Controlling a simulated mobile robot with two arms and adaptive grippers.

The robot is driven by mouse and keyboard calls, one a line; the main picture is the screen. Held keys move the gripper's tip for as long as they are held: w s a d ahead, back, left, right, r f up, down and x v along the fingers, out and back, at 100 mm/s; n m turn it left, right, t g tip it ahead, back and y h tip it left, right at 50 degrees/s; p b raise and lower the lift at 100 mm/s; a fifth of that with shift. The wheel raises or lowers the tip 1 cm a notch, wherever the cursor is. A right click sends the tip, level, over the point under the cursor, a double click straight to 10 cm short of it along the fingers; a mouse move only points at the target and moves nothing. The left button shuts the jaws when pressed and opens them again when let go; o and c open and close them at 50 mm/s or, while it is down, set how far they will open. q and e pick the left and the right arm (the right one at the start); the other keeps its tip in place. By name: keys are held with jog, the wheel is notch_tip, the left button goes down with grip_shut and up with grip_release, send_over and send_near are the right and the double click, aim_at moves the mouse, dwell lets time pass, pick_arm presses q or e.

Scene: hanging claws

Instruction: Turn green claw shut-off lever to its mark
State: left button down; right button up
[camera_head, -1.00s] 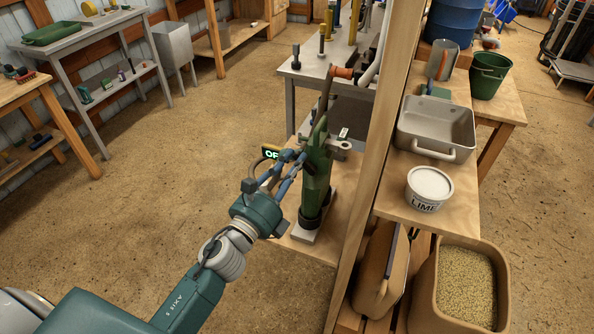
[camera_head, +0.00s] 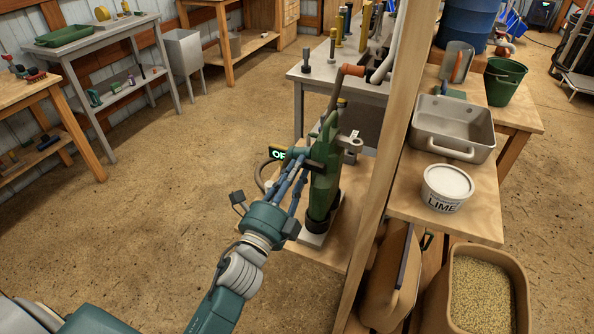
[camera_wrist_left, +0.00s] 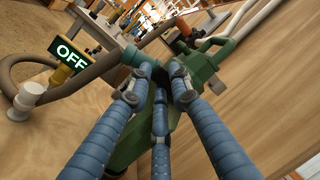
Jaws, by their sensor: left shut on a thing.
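The green claw (camera_head: 323,182) stands upright on a light base block on the wooden shelf, with an orange-tipped handle (camera_head: 352,70) above it. The black OFF sign (camera_head: 278,153) is just left of it and also shows in the left wrist view (camera_wrist_left: 70,52). A dark green lever (camera_wrist_left: 138,57) reaches from the claw toward the sign. My left gripper (camera_head: 300,165) is at the claw's left side. In the wrist view its blue fingers (camera_wrist_left: 158,80) close around the lever by the claw body; they partly hide the contact. My right gripper is not in view.
A wooden post (camera_head: 392,150) rises just right of the claw. Beyond it are a metal basin (camera_head: 470,115), a lime tub (camera_head: 446,188) and a grain bin (camera_head: 525,268). A dark hose (camera_wrist_left: 40,92) curves by the sign. The floor at left is clear.

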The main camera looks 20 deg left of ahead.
pick_arm(q)
jog(key=shift+n, duration=0.3)
jog(key=c, duration=1.6)
grip_release()
jog(key=shift+d, duration=0.1)
jog(key=s, duration=0.4)
jog(key=s+f, duration=0.1)
jog(key=s, duration=0.3)
jog(key=s+f, duration=0.1)
jog(key=s, duration=0.2)
jog(key=shift+s+a+f, duration=0.25)
jog(key=shift+s, duration=0.15)
jog(key=shift+f, duration=0.1)
